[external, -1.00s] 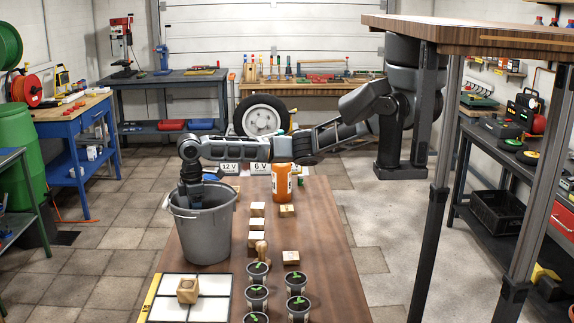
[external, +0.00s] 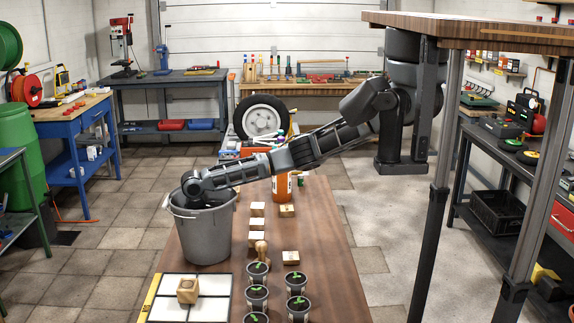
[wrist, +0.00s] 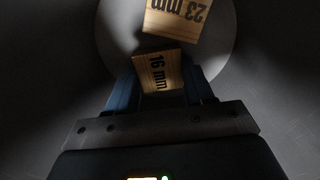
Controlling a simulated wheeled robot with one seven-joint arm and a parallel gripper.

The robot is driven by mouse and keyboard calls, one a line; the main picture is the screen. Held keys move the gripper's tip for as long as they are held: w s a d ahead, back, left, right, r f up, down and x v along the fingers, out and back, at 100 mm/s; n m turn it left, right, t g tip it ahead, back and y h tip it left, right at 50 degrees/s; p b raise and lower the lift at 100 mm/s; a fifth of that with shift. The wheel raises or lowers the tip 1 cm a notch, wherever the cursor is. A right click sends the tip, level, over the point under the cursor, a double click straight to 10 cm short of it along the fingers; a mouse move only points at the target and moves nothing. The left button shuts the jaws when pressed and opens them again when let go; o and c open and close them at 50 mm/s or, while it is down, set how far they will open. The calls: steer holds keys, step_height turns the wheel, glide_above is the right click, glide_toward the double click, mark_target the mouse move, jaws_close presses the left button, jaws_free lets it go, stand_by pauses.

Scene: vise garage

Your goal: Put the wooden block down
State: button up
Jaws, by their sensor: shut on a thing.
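My gripper (wrist: 160,80) is inside the grey bucket (external: 207,236), so its fingers are hidden in the external view. In the wrist view it is shut on a wooden block marked "16 mm" (wrist: 159,72), which sits between the two blue fingers. A second wooden block marked "23 mm" (wrist: 178,18) lies just beyond it, over the bucket's pale bottom. The held block appears close to or touching the second block; I cannot tell which. I also cannot tell whether it touches the bottom. The bucket stands upright on the left side of the wooden table (external: 325,250).
Several other wooden blocks (external: 257,210) lie on the table right of the bucket. A block (external: 187,290) sits on a white four-panel board (external: 209,309). Potted seedlings (external: 257,293) stand at the front, an orange bottle (external: 281,188) behind. The bucket wall closely surrounds my gripper.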

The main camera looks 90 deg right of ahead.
steer(key=shift+f, duration=0.2)
steer(key=o, duration=1)
steer(key=shift+r, duration=0.1)
step_height(320, 180, up, 12)
steer(key=shift+r+b, duration=0.15)
steer(key=shift+b, duration=0.25)
steer(key=o, duration=0.3)
